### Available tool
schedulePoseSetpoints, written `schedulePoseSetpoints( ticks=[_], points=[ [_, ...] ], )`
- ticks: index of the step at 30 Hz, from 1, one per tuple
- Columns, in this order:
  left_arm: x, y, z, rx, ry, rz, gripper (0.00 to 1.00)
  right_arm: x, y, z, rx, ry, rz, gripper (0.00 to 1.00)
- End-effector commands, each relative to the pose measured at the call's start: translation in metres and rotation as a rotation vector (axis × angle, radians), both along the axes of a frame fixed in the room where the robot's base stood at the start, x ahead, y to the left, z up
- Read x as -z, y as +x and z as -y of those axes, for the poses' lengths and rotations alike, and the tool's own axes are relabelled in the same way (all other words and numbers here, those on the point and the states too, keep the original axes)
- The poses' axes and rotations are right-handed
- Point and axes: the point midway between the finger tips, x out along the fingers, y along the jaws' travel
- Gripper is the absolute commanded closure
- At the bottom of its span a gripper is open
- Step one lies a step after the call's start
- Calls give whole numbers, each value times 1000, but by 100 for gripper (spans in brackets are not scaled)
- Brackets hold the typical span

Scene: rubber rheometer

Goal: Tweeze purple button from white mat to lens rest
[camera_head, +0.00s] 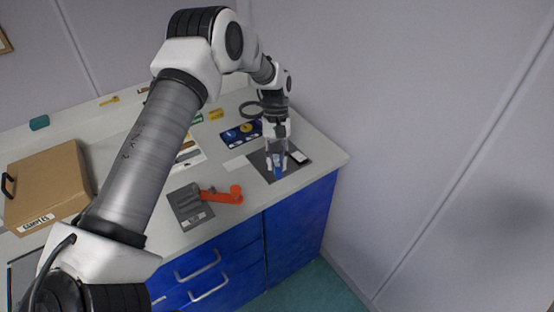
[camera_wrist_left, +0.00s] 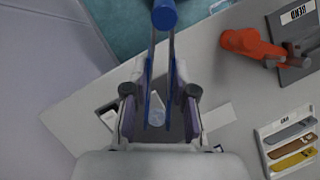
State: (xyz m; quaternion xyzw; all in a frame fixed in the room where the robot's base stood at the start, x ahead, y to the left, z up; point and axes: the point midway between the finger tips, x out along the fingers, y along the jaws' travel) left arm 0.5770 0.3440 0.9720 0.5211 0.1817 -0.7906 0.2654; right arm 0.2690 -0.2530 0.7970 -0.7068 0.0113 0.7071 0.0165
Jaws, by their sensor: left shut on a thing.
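My left gripper (camera_head: 277,160) is over the dark grey mat (camera_head: 262,174) near the counter's right corner. It is shut on a pair of blue tweezers, which show in the head view (camera_head: 278,171) and run up the middle of the left wrist view (camera_wrist_left: 164,16) as two prongs. A pale, glassy-looking piece (camera_wrist_left: 157,109) shows between the prongs; I cannot tell whether it is the lens rest. A blank white patch, likely the white mat (camera_head: 236,164), lies left of the dark mat. I cannot make out the purple button. My right gripper is not in view.
A small white block (camera_head: 298,157) sits on the dark mat, right of the gripper. A grey block with an orange lever (camera_head: 222,195) stands left, near the front edge. A blue tray (camera_head: 240,133) lies behind, and a cardboard box (camera_head: 48,185) stands far left. A wall is at right.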

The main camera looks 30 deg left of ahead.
Motion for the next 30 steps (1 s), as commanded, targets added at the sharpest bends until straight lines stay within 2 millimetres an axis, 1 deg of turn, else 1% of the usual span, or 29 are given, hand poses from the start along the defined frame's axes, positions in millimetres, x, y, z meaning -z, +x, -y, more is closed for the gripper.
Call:
schedulePoseSetpoints(
  ticks=[19, 22, 30],
  points=[
    [-2, 0, 0, 0, 0, 0, 72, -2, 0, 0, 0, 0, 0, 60],
    [-13, 0, 0, 0, 1, 1, 72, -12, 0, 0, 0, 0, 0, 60],
    [-56, 0, 0, 0, 0, 0, 72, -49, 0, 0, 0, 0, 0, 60]
  ],
)
